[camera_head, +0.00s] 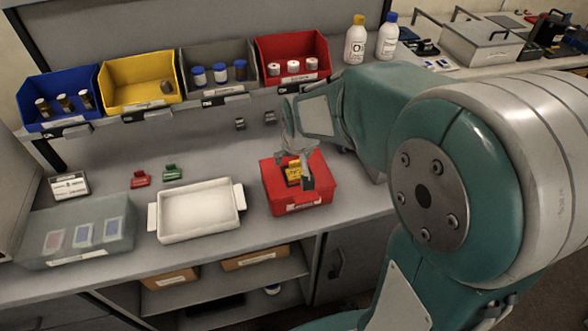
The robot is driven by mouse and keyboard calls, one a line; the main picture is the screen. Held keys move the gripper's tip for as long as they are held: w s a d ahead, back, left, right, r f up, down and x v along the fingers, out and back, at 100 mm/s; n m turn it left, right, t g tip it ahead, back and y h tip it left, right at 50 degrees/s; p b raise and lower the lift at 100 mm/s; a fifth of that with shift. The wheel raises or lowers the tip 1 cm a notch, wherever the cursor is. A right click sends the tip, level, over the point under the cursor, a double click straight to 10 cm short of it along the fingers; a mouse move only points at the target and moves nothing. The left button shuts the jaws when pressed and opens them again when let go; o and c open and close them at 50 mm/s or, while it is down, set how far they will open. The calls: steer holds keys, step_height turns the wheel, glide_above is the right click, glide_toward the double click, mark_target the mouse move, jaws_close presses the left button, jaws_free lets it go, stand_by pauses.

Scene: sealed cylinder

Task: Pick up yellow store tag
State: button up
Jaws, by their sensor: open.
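The yellow store tag (294,172) is a small yellow piece on the top of a red box (322,196) on the bench. My gripper (297,172) is over the red box, with its fingers pointing down around or just in front of the yellow tag. The fingers are open. They partly hide the tag, and I cannot tell whether they touch it. A white label shows on the box's front.
A white tray (240,208) stands left of the red box. A red tag (140,180) and a green tag (172,172) lie behind it. A grey translucent case (40,262) is at left. Blue (62,118), yellow (140,106), grey (216,94) and red (292,82) bins line the shelf behind.

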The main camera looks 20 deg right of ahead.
mark_target(295, 161)
steer(key=x, duration=0.3)
steer(key=shift+w+d+f, duration=0.2)
steer(key=shift+d+f, duration=0.1)
steer(key=shift+d, duration=0.05)
steer(key=shift+w+d+f, duration=0.1)
steer(key=shift+d+f, duration=0.05)
steer(key=shift+d, duration=0.3)
steer(key=shift+a, duration=0.5)
steer(key=c, duration=0.9)
steer(key=shift+d, duration=0.2)
